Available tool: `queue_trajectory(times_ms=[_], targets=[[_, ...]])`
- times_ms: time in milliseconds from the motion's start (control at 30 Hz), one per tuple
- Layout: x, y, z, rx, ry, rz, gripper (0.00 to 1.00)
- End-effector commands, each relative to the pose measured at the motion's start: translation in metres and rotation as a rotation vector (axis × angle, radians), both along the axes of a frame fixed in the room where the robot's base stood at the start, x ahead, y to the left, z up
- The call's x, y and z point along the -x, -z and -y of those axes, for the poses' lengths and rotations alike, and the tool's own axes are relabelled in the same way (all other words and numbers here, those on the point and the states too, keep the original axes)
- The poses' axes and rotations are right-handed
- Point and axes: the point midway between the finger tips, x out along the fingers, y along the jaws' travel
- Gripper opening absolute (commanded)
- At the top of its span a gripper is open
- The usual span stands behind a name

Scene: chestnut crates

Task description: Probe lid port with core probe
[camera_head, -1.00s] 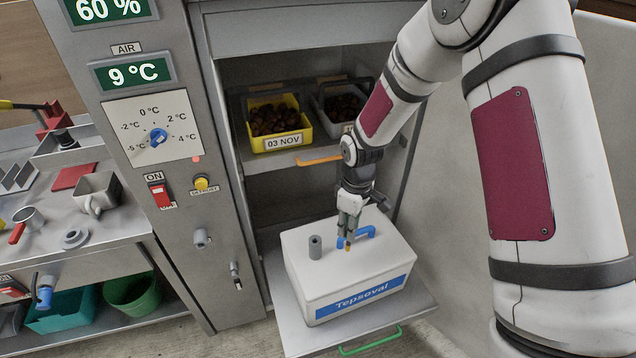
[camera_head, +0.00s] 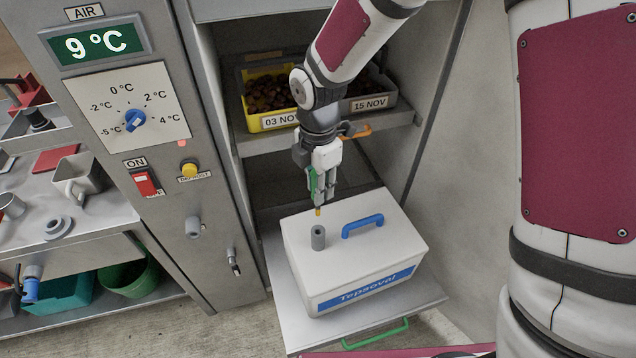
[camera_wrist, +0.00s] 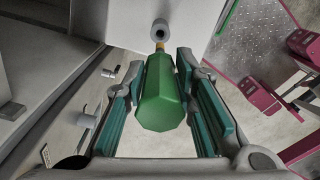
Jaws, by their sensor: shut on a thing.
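My gripper (camera_head: 322,190) is shut on the core probe, whose green handle shows between the fingers; in the wrist view the green handle (camera_wrist: 162,98) sits between the two finger pads. The probe's yellowish tip (camera_head: 318,211) points down, just above the grey lid port (camera_head: 318,238), with a small gap seen from the head. The port is a short hollow tube standing on the lid of the white box (camera_head: 300,270) labelled "Tepsoval". The port also shows in the wrist view (camera_wrist: 160,29), just beyond the probe tip. The blue lid handle (camera_head: 363,225) is to the right of the port.
The box stands on a pulled-out shelf with a green handle (camera_head: 375,334). Above are a yellow crate (camera_head: 268,123) labelled "03 NOV" and a grey crate labelled "15 NOV" (camera_head: 370,104). The control panel (camera_head: 128,105) reads 9 °C. A bench with a cup (camera_head: 77,180) is at left.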

Motion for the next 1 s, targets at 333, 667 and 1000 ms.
queue_trajectory(times_ms=[333,667,1000], targets=[[-0.001,0.021,0.000,0.001,0.010,-0.001,0.00],[-0.002,0.048,0.000,0.001,0.011,-0.001,0.00],[-0.001,0.058,0.000,0.001,0.012,-0.001,0.00]])
